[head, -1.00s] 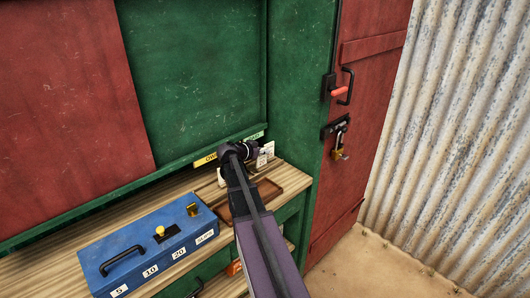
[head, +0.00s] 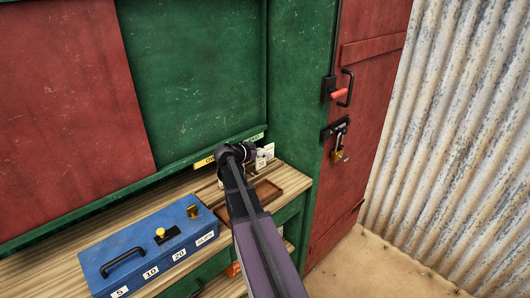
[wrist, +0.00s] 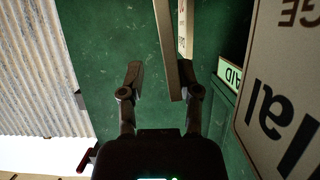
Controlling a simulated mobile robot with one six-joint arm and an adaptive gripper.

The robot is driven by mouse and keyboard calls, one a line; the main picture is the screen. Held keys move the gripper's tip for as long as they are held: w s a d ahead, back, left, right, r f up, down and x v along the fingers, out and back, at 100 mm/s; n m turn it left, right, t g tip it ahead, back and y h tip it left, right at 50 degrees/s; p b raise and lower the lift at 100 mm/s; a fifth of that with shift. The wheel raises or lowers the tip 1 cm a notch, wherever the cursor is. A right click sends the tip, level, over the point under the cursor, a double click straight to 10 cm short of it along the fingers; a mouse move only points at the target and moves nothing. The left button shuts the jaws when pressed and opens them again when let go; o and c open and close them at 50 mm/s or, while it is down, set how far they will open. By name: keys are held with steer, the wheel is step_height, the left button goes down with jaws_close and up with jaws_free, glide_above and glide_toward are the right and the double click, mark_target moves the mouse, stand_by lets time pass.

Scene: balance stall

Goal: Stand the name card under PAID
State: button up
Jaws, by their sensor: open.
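My gripper (wrist: 160,82) is open in the wrist view, its two fingers apart. The narrow, pale edge of a card (wrist: 165,45) shows between the fingers; I cannot tell whether either finger touches it. Another thin pale edge (wrist: 186,28) lies close beside it. A large white card (wrist: 285,95) with partly cut-off black lettering is at the right. The green PAID label (wrist: 232,74) shows beside it, and also on the ledge in the head view (head: 256,136). In the head view, my wrist hides the fingers, and white cards (head: 267,151) stand just right of it.
A yellow label (head: 204,161) is on the ledge left of my wrist. A brown tray (head: 267,189) lies on the counter below the arm. A blue cash box (head: 125,258) stands at the front left. A red door (head: 365,110) is at the right.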

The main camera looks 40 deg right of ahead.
steer(key=p+v, duration=0.3)
steer(key=v, duration=0.7)
steer(key=shift+a+r+p, duration=0.15)
steer(key=shift+a+p, duration=0.25)
steer(key=shift+s, duration=0.1)
stand_by(0.3)
